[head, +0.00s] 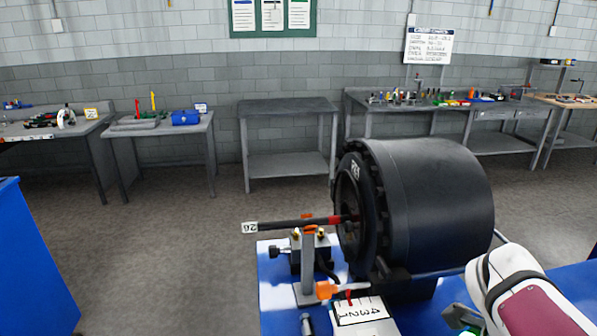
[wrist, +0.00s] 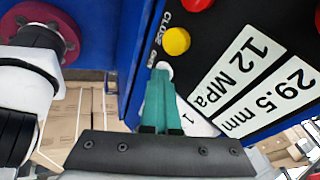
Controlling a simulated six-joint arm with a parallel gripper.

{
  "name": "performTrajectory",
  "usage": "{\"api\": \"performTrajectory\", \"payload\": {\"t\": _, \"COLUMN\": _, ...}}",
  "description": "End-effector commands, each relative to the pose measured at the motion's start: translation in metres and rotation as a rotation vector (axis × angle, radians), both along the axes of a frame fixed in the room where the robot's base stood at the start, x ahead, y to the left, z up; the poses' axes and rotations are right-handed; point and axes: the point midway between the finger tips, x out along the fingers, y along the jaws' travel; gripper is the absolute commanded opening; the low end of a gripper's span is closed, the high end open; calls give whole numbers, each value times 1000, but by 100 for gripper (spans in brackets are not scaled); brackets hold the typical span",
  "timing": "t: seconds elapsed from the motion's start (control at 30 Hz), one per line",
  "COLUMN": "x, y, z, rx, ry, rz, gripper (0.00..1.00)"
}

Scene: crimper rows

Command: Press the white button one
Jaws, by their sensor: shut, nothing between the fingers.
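In the wrist view, a black control panel (wrist: 232,30) shows several round buttons beside a blue housing. A white button (wrist: 164,66) sits at the tips of my gripper (wrist: 160,72), its lower part hidden by the green fingers. My gripper is shut and empty, with its fingertips right at the white button; I cannot tell if they touch it. A white label (wrist: 195,121) with a "1" lies beside the fingers.
A yellow button (wrist: 176,41) and a red button (wrist: 198,3) lie further along the panel, near the "CLOSE" text. In the head view, a black crimper (head: 430,205) stands on a blue bench, with a tagged hose (head: 290,224) at its opening.

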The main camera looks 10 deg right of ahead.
Motion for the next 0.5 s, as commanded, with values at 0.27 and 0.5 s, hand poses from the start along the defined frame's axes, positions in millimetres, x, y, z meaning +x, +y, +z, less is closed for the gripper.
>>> {"api": "performTrajectory", "payload": {"t": 0.27, "x": -2, "y": 7, "z": 5, "rx": -8, "ry": 12, "rz": 15, "gripper": 0}}
{"api": "performTrajectory", "payload": {"t": 0.5, "x": 2, "y": 41, "z": 48, "rx": -5, "ry": 0, "rz": 5, "gripper": 0}}
